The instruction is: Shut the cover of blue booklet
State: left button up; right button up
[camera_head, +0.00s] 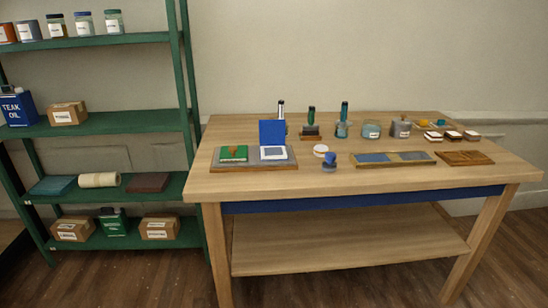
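The blue booklet (272,134) lies on a grey board near the left end of the wooden table. Its blue cover stands up at the back, roughly upright, and its pale inner page (273,153) faces up in front. A green booklet (234,153) lies beside it on the left, on the same board. Neither of my grippers shows in the head view.
The wooden table (400,178) also carries jars, bottles, a long tray (393,158) and a brown wooden piece (465,158). A small blue-topped item (329,161) stands right of the booklet. Green shelving (98,125) stands left of the table. The table's front strip is clear.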

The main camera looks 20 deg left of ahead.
aim_at(272, 131)
jog(key=z, duration=0.3)
jog(key=i, duration=1.1)
jog(key=u, duration=0.9)
jog(key=i, duration=0.85)
jog(key=u, duration=0.8)
